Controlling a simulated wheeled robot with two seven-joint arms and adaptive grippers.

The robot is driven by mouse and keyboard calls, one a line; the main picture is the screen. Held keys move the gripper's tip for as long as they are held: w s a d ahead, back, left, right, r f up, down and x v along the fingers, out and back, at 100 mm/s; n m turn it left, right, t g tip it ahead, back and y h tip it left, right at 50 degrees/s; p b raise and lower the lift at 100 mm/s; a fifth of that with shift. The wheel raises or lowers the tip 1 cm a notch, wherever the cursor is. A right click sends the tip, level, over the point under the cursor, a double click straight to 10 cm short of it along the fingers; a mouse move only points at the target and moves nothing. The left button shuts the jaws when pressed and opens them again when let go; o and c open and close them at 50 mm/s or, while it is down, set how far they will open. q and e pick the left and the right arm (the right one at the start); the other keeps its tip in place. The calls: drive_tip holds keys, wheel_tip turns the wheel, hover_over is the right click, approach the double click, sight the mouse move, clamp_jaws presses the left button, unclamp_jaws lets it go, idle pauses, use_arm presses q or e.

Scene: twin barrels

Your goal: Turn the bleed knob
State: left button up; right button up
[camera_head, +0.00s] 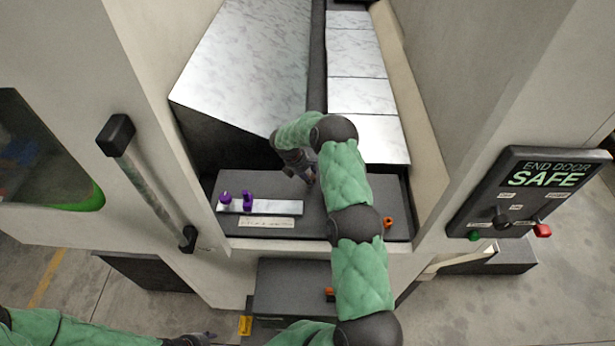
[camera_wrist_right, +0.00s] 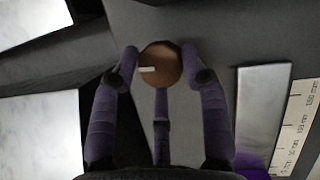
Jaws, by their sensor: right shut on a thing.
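The bleed knob (camera_wrist_right: 162,65) is a round brown cap with a short white mark, seen from above in the right wrist view. The mark points to the left side of that picture. My right gripper (camera_head: 309,177) reaches down to the dark ledge inside the machine. Its purple fingers are shut around the knob, one on each side and one below it in the wrist view. In the head view the gripper hides the knob. My left gripper (camera_head: 202,337) shows only in part at the bottom edge; its fingers are too small to judge.
On the ledge (camera_head: 330,215) are a metal plate (camera_head: 275,207) with purple pegs (camera_head: 247,199), a printed scale (camera_head: 267,223) and an orange piece (camera_head: 388,222). A panel reading "END DOOR SAFE" (camera_head: 530,190) is at right. A door handle (camera_head: 148,185) is at left. Machine walls flank my right arm.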

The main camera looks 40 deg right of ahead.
drive_tip(key=m+b, duration=0.2)
drive_tip(key=m+g+b, duration=0.1)
drive_tip(key=shift+d+f, duration=0.25)
drive_tip(key=m+y+b, duration=0.1)
drive_tip(key=m+b, duration=0.1)
drive_tip(key=m+g+b, duration=0.1)
drive_tip(key=m, duration=0.1)
drive_tip(key=shift+d+m+y+b, duration=0.15)
drive_tip(key=shift+m+y+b, duration=0.25)
drive_tip(key=m+b, duration=0.1)
drive_tip(key=m, duration=0.1)
drive_tip(key=m+g+y, duration=0.1)
drive_tip(key=m, duration=0.1)
drive_tip(key=shift+d+y+b, duration=0.1)
drive_tip(key=shift+y+b, duration=0.2)
drive_tip(key=shift+b, duration=0.05)
drive_tip(key=m, duration=0.2)
drive_tip(key=m+y, duration=0.1)
drive_tip(key=m, duration=0.1)
drive_tip(key=shift+s+y+b, duration=0.1)
drive_tip(key=shift+y+b, duration=0.2)
drive_tip(key=shift+b, duration=0.05)
drive_tip(key=shift+m, duration=0.6)
drive_tip(key=shift+f+y, duration=0.15)
drive_tip(key=shift+y, duration=0.15)
drive_tip(key=o, duration=1.1)
drive_tip(key=shift+c, duration=0.2)
drive_tip(key=shift+o, duration=0.2)
drive_tip(key=shift+s, duration=0.1)
drive_tip(key=shift+r, duration=0.3)
